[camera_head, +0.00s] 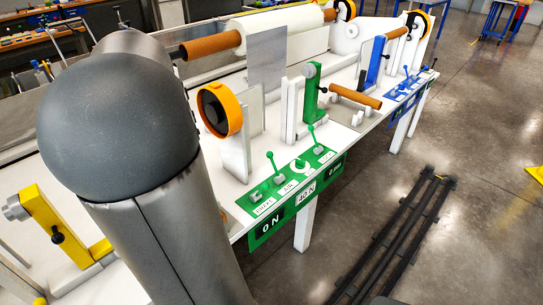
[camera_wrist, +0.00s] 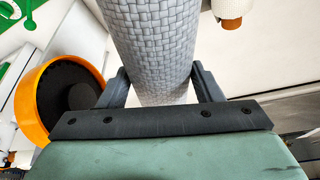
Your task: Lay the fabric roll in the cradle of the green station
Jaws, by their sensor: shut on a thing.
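My gripper (camera_wrist: 160,88) is shut on a grey woven fabric roll (camera_wrist: 150,35) in the wrist view. Its two dark fingers stand on either side of the roll, which runs up out of the picture. In the head view my arm covers the left part, and neither the gripper nor the held roll shows. The green station has a green control panel (camera_head: 290,186), a green upright bracket (camera_head: 311,92) and an orange-rimmed black disc (camera_head: 220,110). That disc also shows left of the held roll in the wrist view (camera_wrist: 78,97). I cannot make out the cradle clearly.
A white roll with a brown core (camera_head: 212,47) lies behind a grey upright plate (camera_head: 267,68). A brown bar (camera_head: 355,97) lies to the right. A blue station (camera_head: 405,88) is farther right, a yellow bracket (camera_head: 45,220) at lower left. Dark floor rails (camera_head: 400,230) run in front.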

